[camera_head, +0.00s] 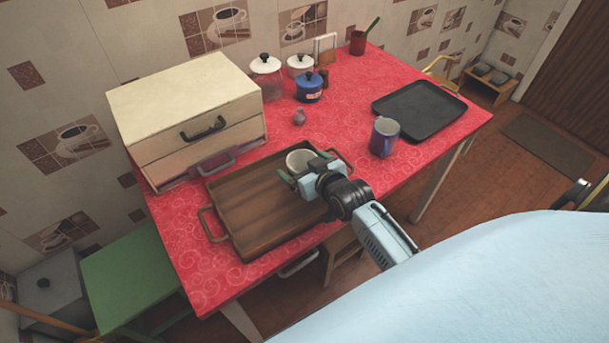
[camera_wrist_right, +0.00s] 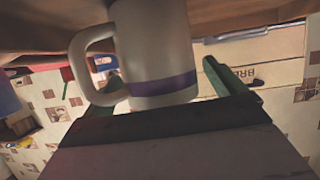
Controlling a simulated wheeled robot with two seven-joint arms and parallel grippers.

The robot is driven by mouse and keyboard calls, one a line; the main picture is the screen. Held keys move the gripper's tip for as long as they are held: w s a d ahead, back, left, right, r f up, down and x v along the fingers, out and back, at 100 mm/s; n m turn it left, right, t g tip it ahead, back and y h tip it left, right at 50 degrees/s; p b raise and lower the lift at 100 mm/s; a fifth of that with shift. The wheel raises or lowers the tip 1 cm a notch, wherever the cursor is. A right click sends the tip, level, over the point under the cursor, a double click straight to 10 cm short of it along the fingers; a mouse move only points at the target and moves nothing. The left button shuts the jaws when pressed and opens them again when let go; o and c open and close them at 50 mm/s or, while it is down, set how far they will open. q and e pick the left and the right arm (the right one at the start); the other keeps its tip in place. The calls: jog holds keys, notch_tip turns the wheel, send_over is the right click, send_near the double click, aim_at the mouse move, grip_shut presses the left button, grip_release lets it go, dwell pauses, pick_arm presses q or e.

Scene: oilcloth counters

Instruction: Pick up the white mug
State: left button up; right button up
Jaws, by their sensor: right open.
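The white mug (camera_head: 299,157) stands at the right end of the brown wooden tray (camera_head: 250,228) on the red table. In the right wrist view the mug (camera_wrist_right: 150,45) is large and close, white with a purple band, its handle on the left. My right gripper (camera_head: 309,168) is at the mug, hiding its lower front in the head view. Its green fingers are apart, one on each side of the mug in the wrist view. Whether they touch it I cannot tell. My left gripper is not in view.
A cream drawer box (camera_head: 187,115) stands behind the tray. A blue-grey mug (camera_head: 384,138) and a black tray (camera_head: 419,110) are to the right.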

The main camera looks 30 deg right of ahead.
jog(key=c, duration=1.2)
jog(key=shift+c, duration=0.2)
jog(key=shift+r, duration=0.1)
